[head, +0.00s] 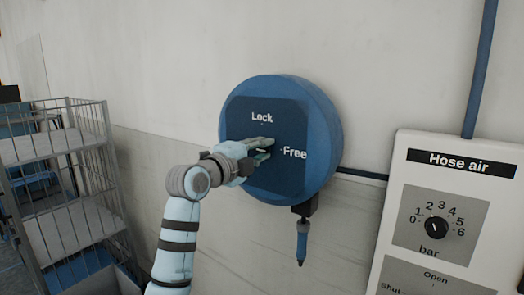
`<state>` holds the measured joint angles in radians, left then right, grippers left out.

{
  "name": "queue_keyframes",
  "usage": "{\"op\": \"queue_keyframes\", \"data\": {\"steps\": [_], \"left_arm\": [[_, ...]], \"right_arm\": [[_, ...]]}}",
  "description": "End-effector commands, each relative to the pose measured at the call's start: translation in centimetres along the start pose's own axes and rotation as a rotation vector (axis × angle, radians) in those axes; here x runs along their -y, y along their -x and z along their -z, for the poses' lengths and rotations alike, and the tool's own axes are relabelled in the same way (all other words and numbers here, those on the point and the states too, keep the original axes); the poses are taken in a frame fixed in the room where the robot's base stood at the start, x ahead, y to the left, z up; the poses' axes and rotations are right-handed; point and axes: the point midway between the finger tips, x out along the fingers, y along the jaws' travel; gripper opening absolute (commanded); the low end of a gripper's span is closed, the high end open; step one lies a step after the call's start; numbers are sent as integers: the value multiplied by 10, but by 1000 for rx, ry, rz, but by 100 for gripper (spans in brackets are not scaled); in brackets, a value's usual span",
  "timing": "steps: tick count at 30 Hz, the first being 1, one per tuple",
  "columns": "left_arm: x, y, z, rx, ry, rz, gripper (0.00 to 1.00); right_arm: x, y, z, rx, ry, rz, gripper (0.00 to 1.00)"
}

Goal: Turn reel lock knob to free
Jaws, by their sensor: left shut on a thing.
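The blue round hose reel (325,125) is on the wall, with a dark blue front plate marked "Lock" at the top and "Free" at the right. My left gripper (266,149) is at the middle of the plate, shut on the reel lock knob. The knob is mostly hidden by the fingers, so I cannot tell which mark it points to. My right gripper is not in view.
A hose end with a blue nozzle (302,243) hangs below the reel. A white "Hose air" panel (402,170) with a black pressure dial (436,228) is at the right. A grey wire cage trolley (85,180) stands at the left.

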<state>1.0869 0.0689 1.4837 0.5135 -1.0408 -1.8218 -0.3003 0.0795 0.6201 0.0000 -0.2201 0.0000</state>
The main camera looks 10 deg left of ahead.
Motion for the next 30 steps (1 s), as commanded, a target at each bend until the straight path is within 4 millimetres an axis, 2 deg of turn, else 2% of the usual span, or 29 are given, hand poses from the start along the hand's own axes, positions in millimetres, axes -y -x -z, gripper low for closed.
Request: {"op": "queue_keyframes", "data": {"steps": [1, 11, 12, 15, 23, 26, 30], "left_arm": [[-10, -1, 0, -3, 3, -23, 0], [-10, -2, 0, -2, 2, -23, 0], [-10, -2, 0, -2, 2, -24, 22], [-9, -2, 0, -2, 1, -21, 35], [-5, 2, 0, -2, -2, -12, 35], [-4, 15, 0, -1, -3, -10, 35], [-5, 53, 0, 1, -6, -11, 35]], "right_arm": [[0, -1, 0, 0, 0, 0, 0], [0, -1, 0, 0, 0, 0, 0], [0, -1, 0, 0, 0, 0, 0], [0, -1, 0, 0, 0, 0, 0], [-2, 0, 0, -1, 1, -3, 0], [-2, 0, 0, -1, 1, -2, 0], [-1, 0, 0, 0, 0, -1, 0]]}}
